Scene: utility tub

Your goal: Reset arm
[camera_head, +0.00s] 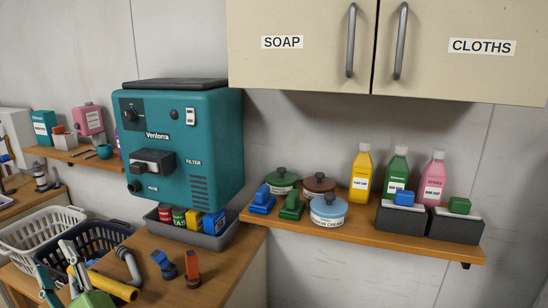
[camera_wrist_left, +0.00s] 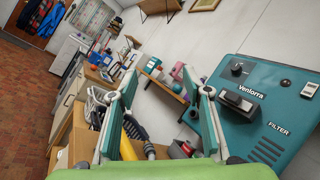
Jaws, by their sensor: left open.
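My left gripper (camera_head: 56,260) shows at the lower left of the head view, with green body and teal-and-grey fingers. It is in front of the dark basket and beside the yellow tube. In the left wrist view its two fingers stand wide apart with nothing between them, so the gripper (camera_wrist_left: 168,88) is open and empty. My right gripper is in neither view.
A teal Ventorra machine (camera_head: 190,140) stands right of the left gripper. A dark basket (camera_head: 100,232), white basket (camera_head: 30,228) and yellow tube (camera_head: 112,286) are close to it. A wooden shelf (camera_head: 350,236) holds pots and bottles below beige cupboards (camera_head: 300,75).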

